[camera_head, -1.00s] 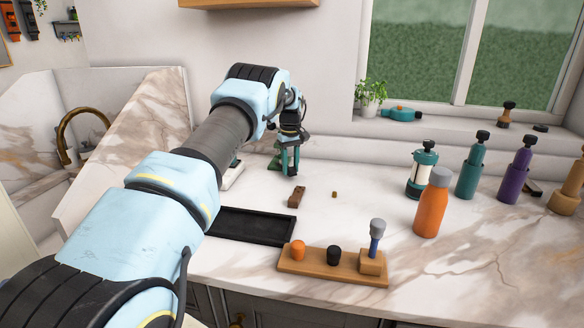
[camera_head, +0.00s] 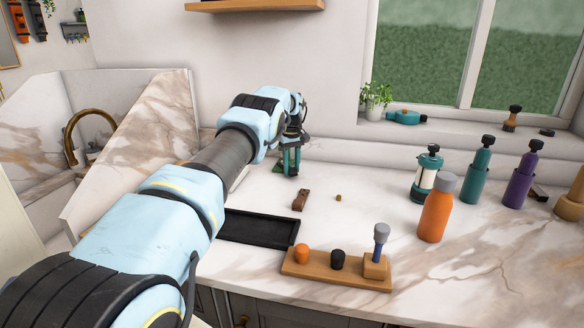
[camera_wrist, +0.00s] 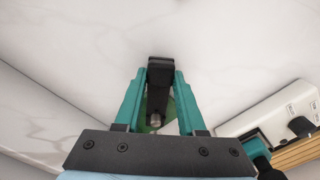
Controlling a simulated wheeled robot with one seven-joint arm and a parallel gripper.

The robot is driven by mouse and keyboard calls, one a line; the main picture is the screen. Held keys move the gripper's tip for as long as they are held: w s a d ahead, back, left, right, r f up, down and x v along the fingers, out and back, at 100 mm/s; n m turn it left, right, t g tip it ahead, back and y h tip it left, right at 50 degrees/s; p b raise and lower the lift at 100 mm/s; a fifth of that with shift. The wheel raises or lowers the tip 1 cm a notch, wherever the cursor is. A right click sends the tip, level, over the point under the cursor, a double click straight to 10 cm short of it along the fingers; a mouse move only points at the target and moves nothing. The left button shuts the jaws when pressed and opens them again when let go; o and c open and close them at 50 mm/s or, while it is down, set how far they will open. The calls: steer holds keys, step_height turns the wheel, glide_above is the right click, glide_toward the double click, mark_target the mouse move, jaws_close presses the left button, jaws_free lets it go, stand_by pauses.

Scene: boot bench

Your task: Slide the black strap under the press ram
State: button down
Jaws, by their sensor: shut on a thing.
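My gripper (camera_head: 290,168) points down at the back of the counter. In the wrist view its teal fingers (camera_wrist: 158,82) are shut on the black strap (camera_wrist: 159,73), a short dark piece standing out a little past the fingertips. A grey metal cylinder (camera_wrist: 154,119), which looks like the press ram, shows between the fingers near the strap's lower end. A bit of green (camera_wrist: 148,128), likely the press body, shows behind it. In the head view the press is mostly hidden by my gripper. I cannot tell whether the strap lies under the ram.
A white device with knobs (camera_wrist: 268,118) stands right in the wrist view. In front of my gripper lie a brown block (camera_head: 300,201) and a small brown bit (camera_head: 338,198). An empty black tray (camera_head: 258,231), a wooden rack (camera_head: 318,271) and an orange bottle (camera_head: 436,208) stand nearer.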

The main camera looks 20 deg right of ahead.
steer(key=shift+c, duration=2.1)
jaws_free()
